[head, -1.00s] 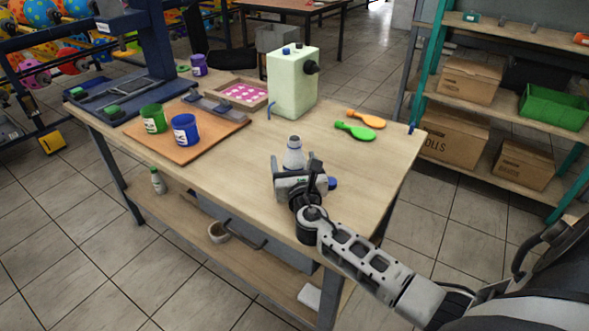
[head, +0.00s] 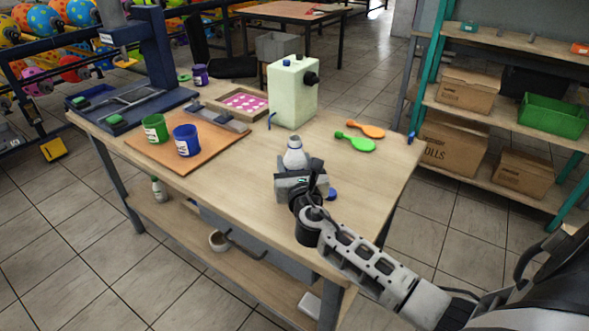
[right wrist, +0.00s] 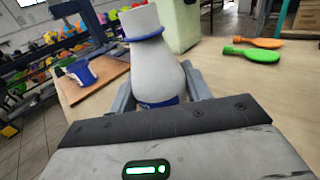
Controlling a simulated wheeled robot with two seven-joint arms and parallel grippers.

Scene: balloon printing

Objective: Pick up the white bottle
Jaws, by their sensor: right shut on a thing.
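The white bottle (head: 294,156) stands upright near the front right of the wooden table (head: 360,190). In the right wrist view the bottle (right wrist: 155,62) shows a blue ring at its neck and a blue band low down. My right gripper (head: 300,172) is shut on it, one finger on each side of its body. The bottle's lower part is hidden behind the gripper. I cannot tell whether its base touches the table. My left gripper is not in view.
A pale green machine (head: 292,92) stands behind the bottle. Green (head: 354,142) and orange (head: 366,129) paddles lie to the right. A blue cup (head: 187,141) and a green cup (head: 155,129) stand on an orange-brown board (head: 205,155). A blue round object (head: 331,194) lies beside the gripper.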

